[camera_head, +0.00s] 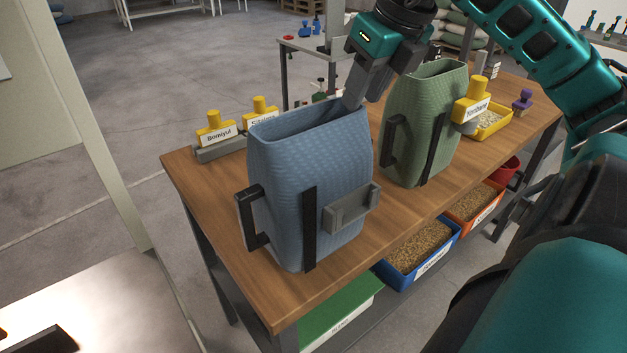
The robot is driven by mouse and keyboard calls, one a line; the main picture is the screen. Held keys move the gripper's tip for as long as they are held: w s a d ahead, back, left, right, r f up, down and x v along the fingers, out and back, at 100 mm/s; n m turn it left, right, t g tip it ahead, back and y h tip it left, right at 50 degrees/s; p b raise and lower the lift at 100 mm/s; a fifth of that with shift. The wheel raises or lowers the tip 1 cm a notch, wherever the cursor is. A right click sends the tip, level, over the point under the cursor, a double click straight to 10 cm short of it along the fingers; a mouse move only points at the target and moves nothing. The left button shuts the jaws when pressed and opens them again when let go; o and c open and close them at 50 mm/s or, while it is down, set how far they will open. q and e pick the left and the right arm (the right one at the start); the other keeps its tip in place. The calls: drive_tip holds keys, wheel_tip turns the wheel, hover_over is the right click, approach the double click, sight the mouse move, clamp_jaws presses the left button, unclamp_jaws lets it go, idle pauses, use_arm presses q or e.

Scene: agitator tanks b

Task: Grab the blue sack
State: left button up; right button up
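The blue sack (312,180), open at the top, stands upright on the wooden table (230,230). It has a black handle on its left side, a black strip down its front and a grey bracket at its lower right. My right gripper (355,92) reaches down from above to the sack's far right top rim. Its grey fingers overlap the rim in the picture. I cannot tell whether they are closed on it. My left gripper is not in view.
A green sack (428,115) stands close on the right. Yellow-topped holders labelled Bomiyul (215,133) and another (260,112) stand behind the blue sack. A yellow tray (490,125) sits farther right. Blue (455,240) and orange bins of grain are below the table's front edge.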

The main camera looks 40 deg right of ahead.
drive_tip(key=x, duration=0.5)
drive_tip(key=shift+a+f, duration=0.1)
drive_tip(key=shift+f, duration=0.05)
clamp_jaws()
idle(1.3)
